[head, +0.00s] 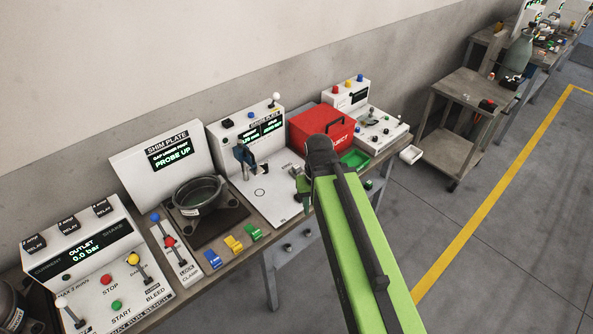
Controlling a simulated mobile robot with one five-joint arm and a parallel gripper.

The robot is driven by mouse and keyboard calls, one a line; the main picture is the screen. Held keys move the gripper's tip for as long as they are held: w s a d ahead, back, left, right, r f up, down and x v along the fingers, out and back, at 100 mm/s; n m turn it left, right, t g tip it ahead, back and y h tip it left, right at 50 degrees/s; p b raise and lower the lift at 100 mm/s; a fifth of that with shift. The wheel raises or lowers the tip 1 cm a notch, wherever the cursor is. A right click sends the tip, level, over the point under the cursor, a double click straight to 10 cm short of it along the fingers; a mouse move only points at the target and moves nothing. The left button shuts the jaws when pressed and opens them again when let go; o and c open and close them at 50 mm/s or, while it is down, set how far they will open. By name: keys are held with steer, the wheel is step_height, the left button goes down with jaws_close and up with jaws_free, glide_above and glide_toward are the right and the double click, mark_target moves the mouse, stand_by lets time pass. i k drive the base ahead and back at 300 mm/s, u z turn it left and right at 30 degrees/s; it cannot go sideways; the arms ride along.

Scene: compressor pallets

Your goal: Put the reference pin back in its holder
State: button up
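I cannot pick out the reference pin or its holder for certain; either may be too small or hidden behind my arm. A white station with a dark blue clamp-like fixture (243,153) stands on the bench, with a white plate (275,184) marked with a small circle in front of it. My green arm reaches up from the lower right, and its dark wrist ends at the bench's front edge, right of this plate. My gripper (302,183) is partly visible there, small and mostly covered by the wrist. Whether its fingers are open, shut or holding something does not show.
Left of the plate are the shim plate display (167,150), a round dark pot (199,194) and blue, yellow and green blocks (233,243). A red box (322,127) and green tray (354,159) stand behind my wrist. The floor at the right is clear up to a trolley (465,89).

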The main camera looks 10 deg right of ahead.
mark_target(295, 168)
steer(key=u, duration=5.9)
steer(key=i, duration=0.1)
steer(key=z, duration=3.05)
steer(key=k, duration=0.9)
steer(key=z, duration=1.35)
steer(key=i, duration=1)
steer(key=u, duration=0.15)
